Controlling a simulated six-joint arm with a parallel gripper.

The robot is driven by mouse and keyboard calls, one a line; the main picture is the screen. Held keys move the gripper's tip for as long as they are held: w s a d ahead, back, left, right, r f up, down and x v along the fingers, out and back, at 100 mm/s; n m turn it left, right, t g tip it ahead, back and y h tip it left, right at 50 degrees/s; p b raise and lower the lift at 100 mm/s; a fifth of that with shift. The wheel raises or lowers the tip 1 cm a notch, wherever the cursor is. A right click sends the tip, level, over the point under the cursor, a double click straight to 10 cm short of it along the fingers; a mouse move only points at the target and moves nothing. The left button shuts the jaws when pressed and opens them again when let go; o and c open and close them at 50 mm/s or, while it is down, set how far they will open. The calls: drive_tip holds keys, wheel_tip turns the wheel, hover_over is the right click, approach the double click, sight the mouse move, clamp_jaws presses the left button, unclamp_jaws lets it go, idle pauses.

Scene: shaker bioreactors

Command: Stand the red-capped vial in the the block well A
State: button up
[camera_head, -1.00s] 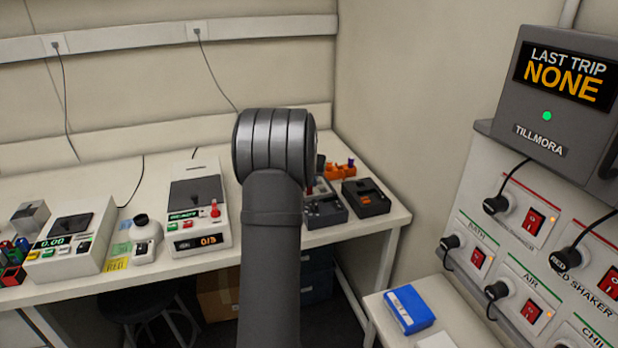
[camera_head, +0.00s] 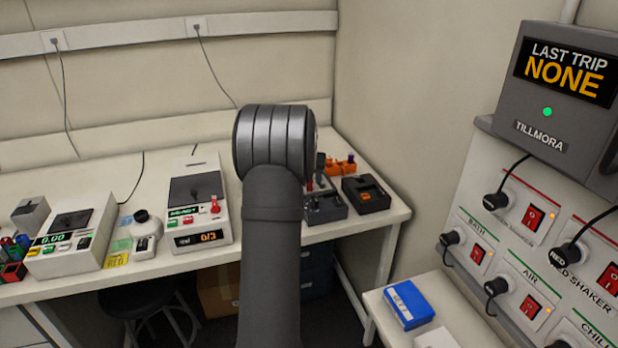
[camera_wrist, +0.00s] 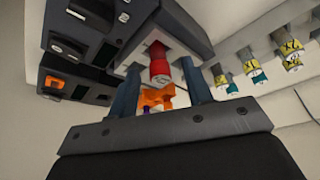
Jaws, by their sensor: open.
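The red-capped vial (camera_wrist: 159,61) shows in the wrist view, its red cap between my fingers. Its lower part is mostly hidden, and I cannot tell which well it is in. My gripper (camera_wrist: 160,76) is open, one finger on either side of the cap with a gap visible. A dark grey block (camera_wrist: 172,18) with pale well openings lies beyond the vial in the wrist view. In the head view, a dark grey unit (camera_head: 326,209) stands right of my arm, with a small red top (camera_head: 310,184) beside it. My arm hides part of this area.
A dark box with an orange button (camera_head: 366,195) stands right of the unit. An orange rack (camera_head: 341,168) is behind it. The counter device with a red knob (camera_head: 196,205) stands left. Several yellow-labelled vials (camera_wrist: 290,48) show at right in the wrist view.

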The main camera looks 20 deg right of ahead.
drive_tip(key=shift+r, duration=3.5)
drive_tip(key=shift+f, duration=0.15)
wheel_tip(320, 180, down, 7)
drive_tip(key=shift+r, duration=0.1)
drive_tip(key=shift+r, duration=0.15)
